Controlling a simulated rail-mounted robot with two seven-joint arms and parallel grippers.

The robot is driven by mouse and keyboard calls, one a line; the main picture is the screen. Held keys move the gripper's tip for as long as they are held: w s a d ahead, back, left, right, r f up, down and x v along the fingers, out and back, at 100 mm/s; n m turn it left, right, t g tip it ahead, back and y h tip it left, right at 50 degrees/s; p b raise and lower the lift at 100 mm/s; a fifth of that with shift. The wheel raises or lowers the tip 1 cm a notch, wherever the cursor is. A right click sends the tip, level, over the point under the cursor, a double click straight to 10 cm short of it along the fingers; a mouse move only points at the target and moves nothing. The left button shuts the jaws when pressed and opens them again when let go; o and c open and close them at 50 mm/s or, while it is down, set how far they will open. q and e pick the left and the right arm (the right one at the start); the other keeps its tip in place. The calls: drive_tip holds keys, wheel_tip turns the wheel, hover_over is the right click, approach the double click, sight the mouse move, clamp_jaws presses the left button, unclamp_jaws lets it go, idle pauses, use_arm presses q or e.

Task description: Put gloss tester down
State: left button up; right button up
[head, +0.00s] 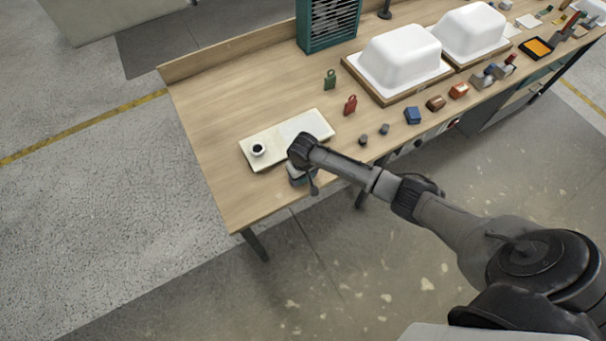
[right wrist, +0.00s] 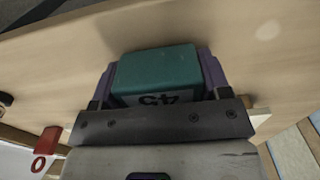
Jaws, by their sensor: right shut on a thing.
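The gloss tester is a teal block with dark markings on its near face (right wrist: 158,72), seen in the right wrist view. My right gripper (right wrist: 160,84) is shut on it, with purple finger pads on both sides. The wooden tabletop lies beyond it; I cannot tell whether the tester touches it. In the head view my right gripper (head: 301,178) is over the table's front edge, just right of a pale tray (head: 285,137). The tester is mostly hidden there by my wrist. My left gripper is not in view.
A small white cup with dark contents (head: 258,149) stands on the tray. A green tag (head: 330,80) and a red tag (head: 350,105) are behind. White tub shells (head: 402,58) and several small blocks fill the right. The table's left end is clear.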

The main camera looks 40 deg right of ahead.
drive_tip(key=shift+f, duration=0.1)
drive_tip(key=o, duration=0.8)
drive_tip(key=shift+o, duration=0.2)
drive_tip(key=shift+r, duration=0.5)
wheel_tip(320, 180, up, 11)
drive_tip(key=shift+r+p, duration=0.15)
drive_tip(key=shift+p, duration=0.9)
drive_tip(key=s+a+f+n+t+y, duration=0.1)
drive_tip(key=s+a+f+n, duration=0.1)
drive_tip(key=s+a, duration=0.45)
drive_tip(key=s+a+f+n+t, duration=0.15)
drive_tip(key=s+a, duration=0.25)
drive_tip(key=s, duration=0.5)
drive_tip(key=s+d+r+t, duration=0.1)
drive_tip(key=s+r, duration=0.4)
drive_tip(key=s, duration=0.7)
drive_tip(key=shift+s+n+h, duration=0.35)
drive_tip(key=shift+n+h, duration=0.05)
drive_tip(key=shift+n, duration=0.05)
